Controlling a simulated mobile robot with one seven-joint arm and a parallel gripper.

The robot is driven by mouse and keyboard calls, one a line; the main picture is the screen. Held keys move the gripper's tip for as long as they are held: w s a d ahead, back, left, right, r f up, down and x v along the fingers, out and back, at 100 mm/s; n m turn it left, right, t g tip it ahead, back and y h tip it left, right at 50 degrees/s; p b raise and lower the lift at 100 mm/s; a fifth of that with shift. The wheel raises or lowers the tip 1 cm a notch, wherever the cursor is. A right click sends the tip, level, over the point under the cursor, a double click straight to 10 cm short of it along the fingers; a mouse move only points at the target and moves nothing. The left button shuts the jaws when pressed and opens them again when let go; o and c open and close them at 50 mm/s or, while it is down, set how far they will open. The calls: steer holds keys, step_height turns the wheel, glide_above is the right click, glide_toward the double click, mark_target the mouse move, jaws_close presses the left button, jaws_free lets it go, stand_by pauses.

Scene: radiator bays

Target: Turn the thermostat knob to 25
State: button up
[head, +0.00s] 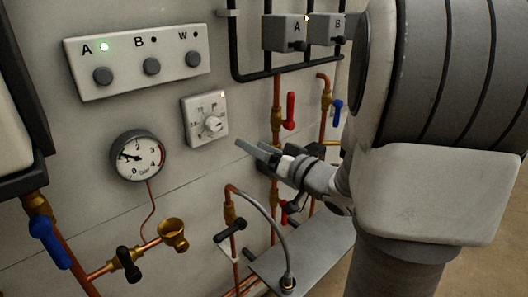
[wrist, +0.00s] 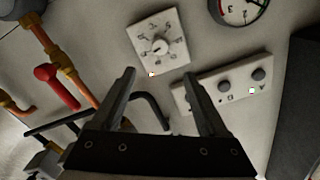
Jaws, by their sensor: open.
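The thermostat (head: 194,133) is a pale square plate on the wall, with a round white knob (head: 213,124) at its centre and a dial scale around it. A small light glows at its upper right corner. In the wrist view the thermostat (wrist: 146,28) appears rotated, with its knob (wrist: 159,46) beyond the fingertips. The scale numbers are too small to read surely. My gripper (head: 245,147) is open and empty, to the right of and below the thermostat in the head view, apart from it. Its two fingers (wrist: 160,75) show in the wrist view with nothing between them.
A panel (head: 140,60) with buttons A, B and W, A's light green, is above left. A pressure gauge (head: 138,157) is left of the thermostat. A red-handled valve (head: 290,110), copper pipes and a grey hose (head: 277,228) lie near my gripper. Boxes A and B are above.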

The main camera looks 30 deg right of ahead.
steer(key=shift+v, duration=1.2)
